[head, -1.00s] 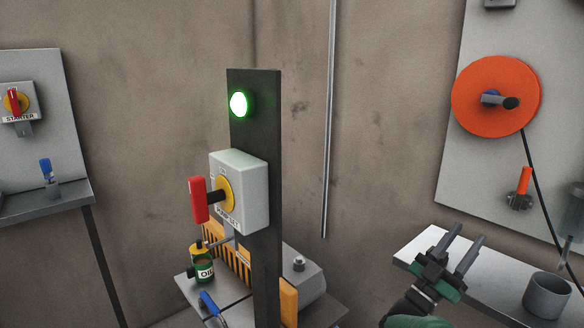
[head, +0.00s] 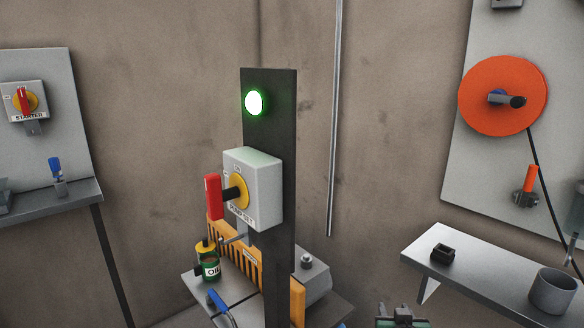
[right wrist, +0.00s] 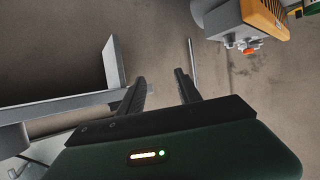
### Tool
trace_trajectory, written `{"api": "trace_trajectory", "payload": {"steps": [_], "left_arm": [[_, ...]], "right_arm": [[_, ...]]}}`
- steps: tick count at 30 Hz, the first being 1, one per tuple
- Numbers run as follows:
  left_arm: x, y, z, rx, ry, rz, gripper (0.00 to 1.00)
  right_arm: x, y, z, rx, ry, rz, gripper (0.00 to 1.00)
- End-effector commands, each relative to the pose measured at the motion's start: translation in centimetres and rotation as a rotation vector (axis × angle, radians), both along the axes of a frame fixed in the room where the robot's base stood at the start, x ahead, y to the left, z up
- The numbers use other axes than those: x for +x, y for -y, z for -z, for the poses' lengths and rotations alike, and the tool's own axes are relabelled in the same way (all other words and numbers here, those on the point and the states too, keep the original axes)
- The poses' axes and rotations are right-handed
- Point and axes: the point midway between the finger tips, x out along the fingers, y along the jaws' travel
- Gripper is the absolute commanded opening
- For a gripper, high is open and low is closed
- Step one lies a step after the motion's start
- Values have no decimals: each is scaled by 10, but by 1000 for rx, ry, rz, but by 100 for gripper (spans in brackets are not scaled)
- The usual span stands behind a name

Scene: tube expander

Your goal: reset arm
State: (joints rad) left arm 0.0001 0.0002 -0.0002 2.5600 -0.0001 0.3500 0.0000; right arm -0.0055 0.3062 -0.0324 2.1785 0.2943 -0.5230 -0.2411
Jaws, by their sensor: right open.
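My right gripper (head: 402,312) shows only at the bottom edge of the head view, low in front of the right shelf and to the right of the pump set. In the right wrist view its two dark fingers (right wrist: 160,88) are apart with nothing between them. Most of my right arm is out of the head view. My left gripper is in neither view.
The right shelf (head: 475,262) holds a small black block (head: 442,254) and a grey cup (head: 553,292). A dark post carries a lit green lamp (head: 255,102) and a red-handled switch box (head: 257,188). An oil can (head: 208,262) stands by the orange machine (head: 225,240).

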Motion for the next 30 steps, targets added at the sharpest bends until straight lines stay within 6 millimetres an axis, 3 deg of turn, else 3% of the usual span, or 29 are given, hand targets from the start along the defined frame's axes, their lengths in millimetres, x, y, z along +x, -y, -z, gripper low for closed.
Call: {"api": "trace_trajectory", "payload": {"steps": [3,6,9,15,17,30], "left_arm": [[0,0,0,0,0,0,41],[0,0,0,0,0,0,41],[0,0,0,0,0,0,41],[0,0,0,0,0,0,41],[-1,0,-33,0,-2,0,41],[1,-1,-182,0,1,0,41]], "right_arm": [[-72,-28,54,77,-292,-80,41],[-130,-42,86,111,-492,-112,41],[-182,-48,107,123,-657,-127,41],[-276,-49,131,125,-932,-124,41],[-276,-49,98,126,-934,-122,41],[-274,-50,-50,126,-930,-123,41]]}}
